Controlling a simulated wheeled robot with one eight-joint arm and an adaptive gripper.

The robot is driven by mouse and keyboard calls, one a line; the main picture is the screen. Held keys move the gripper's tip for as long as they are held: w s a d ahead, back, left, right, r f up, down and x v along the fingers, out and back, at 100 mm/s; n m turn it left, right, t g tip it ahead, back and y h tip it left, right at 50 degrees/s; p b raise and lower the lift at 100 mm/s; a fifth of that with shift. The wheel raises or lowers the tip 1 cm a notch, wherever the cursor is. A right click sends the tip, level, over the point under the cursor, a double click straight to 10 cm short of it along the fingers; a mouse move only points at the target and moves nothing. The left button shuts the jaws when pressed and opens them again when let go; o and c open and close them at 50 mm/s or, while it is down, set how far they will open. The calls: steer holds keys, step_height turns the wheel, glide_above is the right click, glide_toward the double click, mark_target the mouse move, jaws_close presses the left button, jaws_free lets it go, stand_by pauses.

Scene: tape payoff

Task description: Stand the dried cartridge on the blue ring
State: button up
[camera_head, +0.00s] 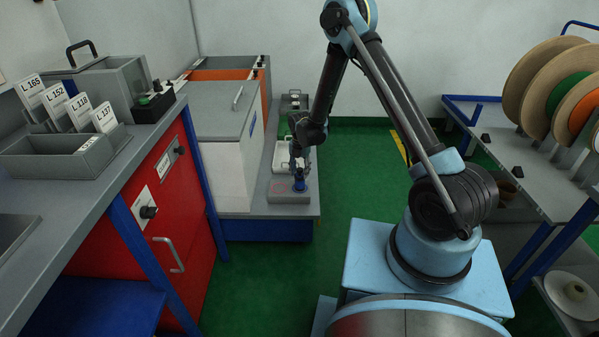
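My gripper (299,168) hangs down over a grey block (290,198) at the near end of the low bench. A small dark blue upright piece (300,185) is directly below the fingers on the block's right side. I cannot tell whether it is the cartridge, part of the blue ring, or both, nor whether the fingers touch it. A faint red ring mark (280,188) shows on the block to its left. The fingers are too small and dark to tell whether they are open or shut. I cannot clearly make out a separate cartridge.
A white tray (281,157) lies on the bench behind the block. A white cabinet with a grey lid (213,110) stands close on the left. A red oven-like cabinet (172,205) is nearer left. Reels (545,80) stand on the right bench. Green floor (280,270) is clear between.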

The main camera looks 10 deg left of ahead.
step_height(320, 180, up, 12)
steer(key=d+r+m, duration=0.7)
steer(key=d+r, duration=0.7)
steer(key=s+d+r+m+t, duration=0.1)
steer(key=s+d+r+m, duration=0.35)
steer(key=d, duration=0.25)
steer(key=s+d+r+m, duration=0.3)
steer(key=d+r+m, duration=0.15)
steer(key=d, duration=0.25)
steer(key=s+d+r+m, duration=0.3)
steer(key=s+d+m, duration=0.5)
steer(key=s+d, duration=0.3)
steer(key=s+d+f+m, duration=0.3)
steer(key=s+m, duration=0.2)
steer(key=s, duration=0.1)
steer(key=s+d+f+m+t, duration=0.1)
steer(key=s+d+f+m, duration=0.2)
steer(key=s+m, duration=0.2)
steer(key=shift+s+d, duration=0.15)
steer(key=shift+s, duration=0.75)
